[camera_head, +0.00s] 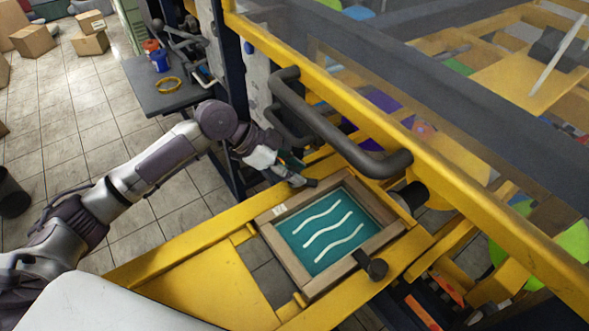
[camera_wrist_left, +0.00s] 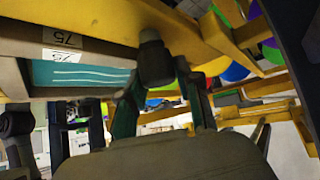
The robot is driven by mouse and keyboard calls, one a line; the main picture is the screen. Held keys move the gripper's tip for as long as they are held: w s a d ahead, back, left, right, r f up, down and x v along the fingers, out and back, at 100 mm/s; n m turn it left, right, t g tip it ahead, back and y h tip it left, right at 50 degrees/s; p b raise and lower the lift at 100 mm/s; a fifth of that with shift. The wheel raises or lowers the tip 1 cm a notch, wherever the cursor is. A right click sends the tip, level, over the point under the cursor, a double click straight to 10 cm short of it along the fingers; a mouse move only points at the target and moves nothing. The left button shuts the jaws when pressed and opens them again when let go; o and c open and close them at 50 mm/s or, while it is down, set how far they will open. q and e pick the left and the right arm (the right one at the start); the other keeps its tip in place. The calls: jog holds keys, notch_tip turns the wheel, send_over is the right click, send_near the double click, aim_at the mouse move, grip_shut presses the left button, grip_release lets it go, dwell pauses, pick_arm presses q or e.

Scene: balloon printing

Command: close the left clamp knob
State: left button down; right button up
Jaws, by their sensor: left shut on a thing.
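The left clamp knob (camera_head: 311,183) is a small dark cylinder at the upper left of the wooden screen frame (camera_head: 272,236). My left gripper (camera_head: 297,172) reaches it from the left. In the left wrist view the dark knob (camera_wrist_left: 156,62) hangs from the yellow beam, between my gripper's two green-grey fingers (camera_wrist_left: 160,92). The gripper is shut on the knob, though its fingers partly hide the contact. The screen frame holds a teal screen (camera_head: 322,229) with white wavy lines. My right gripper does not show.
Another dark knob (camera_head: 376,267) sits at the screen's lower edge, and a larger one (camera_head: 412,195) at its right. A thick dark handle bar (camera_head: 335,133) arches above, close to my gripper. Yellow machine beams (camera_head: 430,120) surround the screen. A dark side table (camera_head: 165,95) stands behind.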

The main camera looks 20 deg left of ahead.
pick_arm(q)
jog(key=c, duration=0.8)
grip_release()
jog(key=shift+o, duration=0.2)
jog(key=shift+a, duration=0.1)
jog(key=v, duration=1.2)
